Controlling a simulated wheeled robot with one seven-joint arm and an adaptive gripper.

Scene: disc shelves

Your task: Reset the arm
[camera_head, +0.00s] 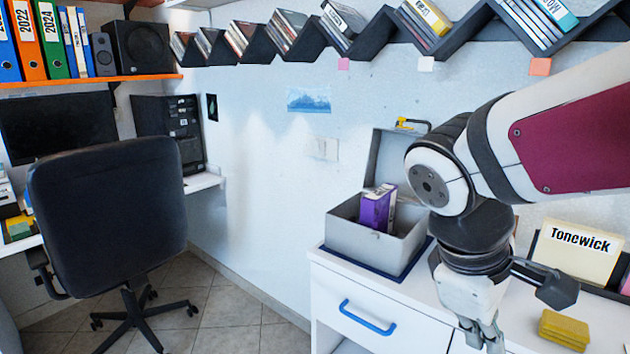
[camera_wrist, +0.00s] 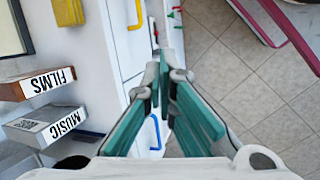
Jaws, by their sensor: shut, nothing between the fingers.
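My arm reaches in from the right in the head view. My gripper (camera_head: 482,338) hangs pointing down in front of the white cabinet. In the wrist view my gripper (camera_wrist: 163,65) has its teal-padded fingers together at the tips, with nothing between them. The lower part of the gripper is cut off by the bottom edge of the head view.
A grey open box (camera_head: 372,237) holding a purple case (camera_head: 376,209) stands on the white cabinet (camera_head: 375,332). A yellow block (camera_head: 564,329) and a "Tonewick" card (camera_head: 577,250) are to the right. An office chair (camera_head: 110,205) stands left. Zigzag disc shelves (camera_head: 385,38) line the wall.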

